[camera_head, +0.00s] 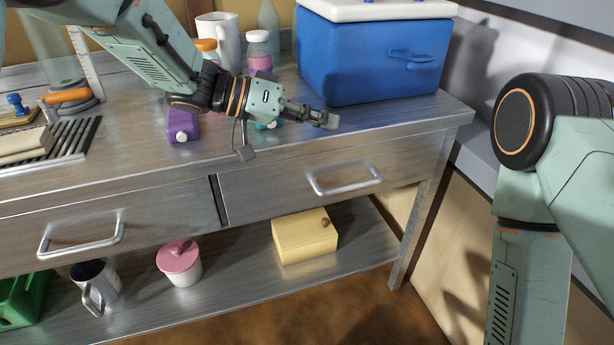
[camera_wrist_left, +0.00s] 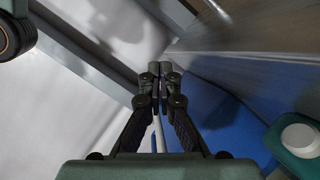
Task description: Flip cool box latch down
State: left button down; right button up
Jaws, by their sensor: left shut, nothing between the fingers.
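The blue cool box (camera_head: 340,62) with a white lid (camera_head: 380,8) stands on the metal bench at the upper right in the head view. A blue handle-like part (camera_head: 412,56) sticks out from its front; I cannot tell if this is the latch. The top of the box is cut off by the frame edge. My left gripper (camera_head: 328,119) is shut and empty, above the bench in front of the box's lower left, apart from the handle-like part. The left wrist view shows its closed fingers (camera_wrist_left: 163,76) with a blue surface beyond. My right gripper is outside both views.
A purple container (camera_head: 182,126) stands left of my left gripper. A teal bottle with a white cap (camera_wrist_left: 300,138) is close in the left wrist view. The bench's front right corner is clear.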

pick_arm(q)
jog(key=s+a+f+n+t, duration=0.1)
jog(key=s+a+f+n, duration=0.1)
jog(key=s+f, duration=0.4)
jog(key=shift+a+f+n, duration=0.25)
jog(key=shift+f+n, duration=0.05)
jog(key=shift+f, duration=0.75)
jog(key=w+d+r+m, duration=0.1)
jog(key=w+r, duration=0.2)
jog(key=r, duration=0.1)
jog(key=w+d+r+m, duration=0.1)
jog(key=w+r, duration=0.2)
jog(key=r, duration=0.1)
jog(key=w+d+r+m, duration=0.1)
jog(key=w+d+r, duration=0.1)
jog(key=w+r, duration=0.1)
jog(key=shift+w+r+m, duration=0.25)
jog(key=shift+r+m, duration=0.05)
jog(key=shift+r, duration=0.2)
jog(key=shift+w+d+r, duration=0.2)
jog(key=shift+w+r, duration=0.25)
jog(key=shift+r, duration=0.15)
